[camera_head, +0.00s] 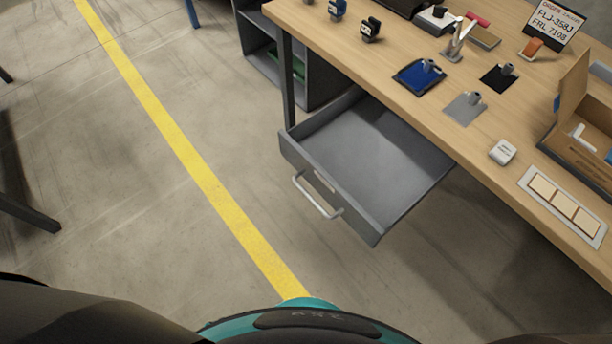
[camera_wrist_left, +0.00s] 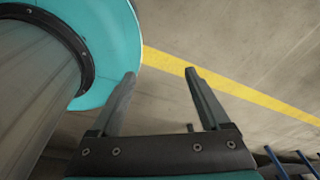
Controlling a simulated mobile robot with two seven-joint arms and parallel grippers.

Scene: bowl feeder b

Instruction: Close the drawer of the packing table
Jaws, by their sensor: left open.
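The packing table (camera_head: 465,133) fills the right side of the head view. Its grey metal drawer (camera_head: 375,160) is pulled far out below the tabletop and looks empty. A silver bar handle (camera_head: 317,197) is on the drawer front, which faces the lower left. My left gripper (camera_wrist_left: 160,75) shows only in the left wrist view; its two fingers are apart with bare floor between them. No drawer or table shows in that view. My right gripper is in neither view.
On the tabletop are a blue pad (camera_head: 418,76), a cardboard box (camera_head: 583,125), a white tray with several labels (camera_head: 562,206) and small tools. A grey shelf unit (camera_head: 275,65) stands under the table. A yellow floor line (camera_head: 190,155) crosses open floor left of the drawer.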

